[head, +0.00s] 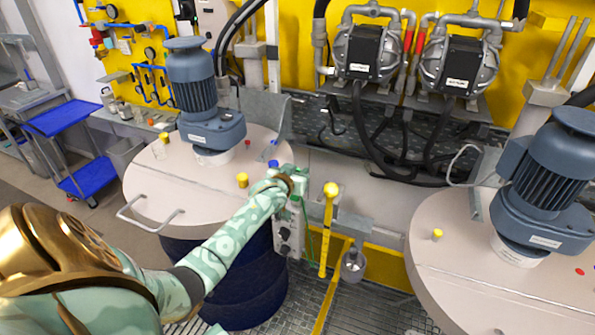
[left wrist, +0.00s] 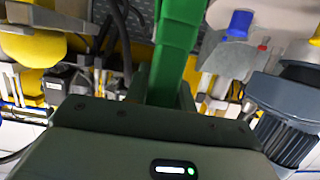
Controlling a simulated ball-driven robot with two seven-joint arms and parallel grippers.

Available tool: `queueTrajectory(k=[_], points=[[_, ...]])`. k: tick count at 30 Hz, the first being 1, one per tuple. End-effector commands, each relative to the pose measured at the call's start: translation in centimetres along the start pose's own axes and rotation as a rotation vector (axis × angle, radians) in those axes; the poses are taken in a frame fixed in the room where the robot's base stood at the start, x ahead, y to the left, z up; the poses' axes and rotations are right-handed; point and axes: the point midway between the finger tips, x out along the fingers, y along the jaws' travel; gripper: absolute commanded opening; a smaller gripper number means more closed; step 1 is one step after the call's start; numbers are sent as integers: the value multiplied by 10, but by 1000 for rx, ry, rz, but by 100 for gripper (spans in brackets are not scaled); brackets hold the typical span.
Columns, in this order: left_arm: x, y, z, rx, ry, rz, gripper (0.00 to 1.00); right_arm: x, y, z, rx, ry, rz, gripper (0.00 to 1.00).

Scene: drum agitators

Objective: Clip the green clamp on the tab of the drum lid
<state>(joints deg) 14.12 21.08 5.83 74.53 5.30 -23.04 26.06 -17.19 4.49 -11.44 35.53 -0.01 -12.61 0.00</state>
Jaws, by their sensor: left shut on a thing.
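My left gripper (head: 286,184) is at the right edge of the left drum lid (head: 165,190); its fingertips are mostly hidden by my own wrist. In the left wrist view it is shut on the green clamp (left wrist: 178,45), which stretches away from the jaws to the top edge of the picture. My right gripper is not in view.
A blue motor (head: 195,90) stands on the left lid, with a yellow knob (head: 242,180) nearby. A second lid (head: 470,255) with a motor (head: 548,185) is at right. Black hoses (head: 375,130) run behind.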

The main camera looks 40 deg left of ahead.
Motion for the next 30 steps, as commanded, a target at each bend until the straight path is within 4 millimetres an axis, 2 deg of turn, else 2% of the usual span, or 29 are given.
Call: queueTrajectory(k=[14, 30], points=[[1, 0, 3, 0, 2, 0, 2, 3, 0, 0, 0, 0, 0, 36], [6, 0, 20, 0, 1, 0, 2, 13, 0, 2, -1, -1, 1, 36]])
